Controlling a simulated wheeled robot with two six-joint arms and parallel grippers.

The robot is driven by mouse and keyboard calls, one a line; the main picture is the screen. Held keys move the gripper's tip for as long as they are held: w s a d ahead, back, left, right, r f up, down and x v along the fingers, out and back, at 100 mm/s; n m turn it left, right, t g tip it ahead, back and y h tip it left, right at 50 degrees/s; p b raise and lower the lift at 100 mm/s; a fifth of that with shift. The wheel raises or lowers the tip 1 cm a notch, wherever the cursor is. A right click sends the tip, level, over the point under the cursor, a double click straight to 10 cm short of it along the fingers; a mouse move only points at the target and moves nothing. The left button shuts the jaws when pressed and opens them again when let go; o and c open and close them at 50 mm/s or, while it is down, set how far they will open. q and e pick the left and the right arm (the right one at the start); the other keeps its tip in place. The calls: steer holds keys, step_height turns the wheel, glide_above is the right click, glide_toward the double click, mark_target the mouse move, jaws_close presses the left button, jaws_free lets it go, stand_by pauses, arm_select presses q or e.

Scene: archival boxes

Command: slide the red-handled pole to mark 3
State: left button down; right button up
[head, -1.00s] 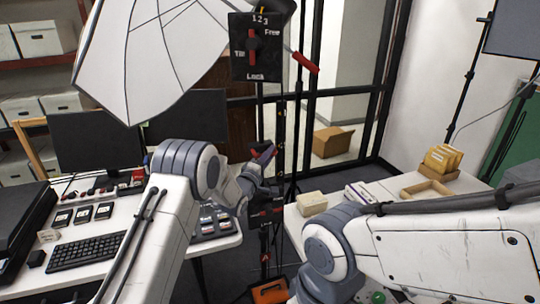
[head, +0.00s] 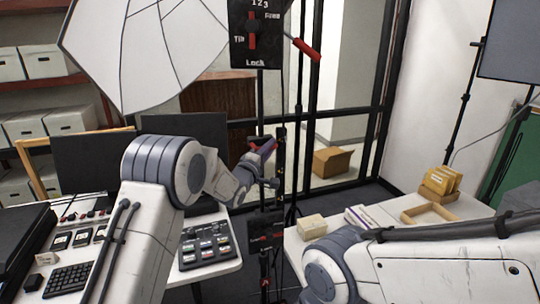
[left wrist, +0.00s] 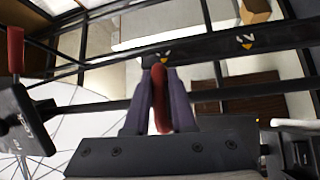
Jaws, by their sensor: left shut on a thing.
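A dark sign plate (head: 257,38) carries the marks 1 2 3 at its top edge and the words Free, Tilt and Lock around a red-and-black knob. A red grip (head: 306,48) sticks out to its right and also shows at the left of the left wrist view (left wrist: 15,50). Below the plate, my left gripper (head: 262,150) is shut on a red handle (left wrist: 160,95), which stands between its fingers in the left wrist view. The head view mostly hides this handle. Dark upright poles stand beside the gripper. My right gripper is out of view.
A white umbrella (head: 145,45) hangs at the upper left. A left desk holds monitors, a keyboard (head: 68,280) and a button panel (head: 207,245). A right table (head: 385,238) holds a small box and a wooden frame. A cardboard box (head: 332,162) lies behind the glass.

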arm_select(q)
steer(key=shift+r, duration=0.75)
steer(key=c, duration=0.8)
jaws_free()
steer(key=shift+c, duration=0.2)
steer(key=shift+f, duration=0.2)
steer(key=shift+f, duration=0.2)
steer(key=shift+s+a+f+b, duration=0.25)
steer(key=shift+s+b, duration=0.15)
steer(key=shift+s, duration=0.1)
steer(key=r+b+v, duration=0.1)
steer(key=b+v, duration=0.2)
steer(key=v, duration=0.6)
steer(key=shift+s+f+b, duration=0.15)
steer(key=shift+f+b, duration=0.2)
steer(key=shift+f, duration=0.05)
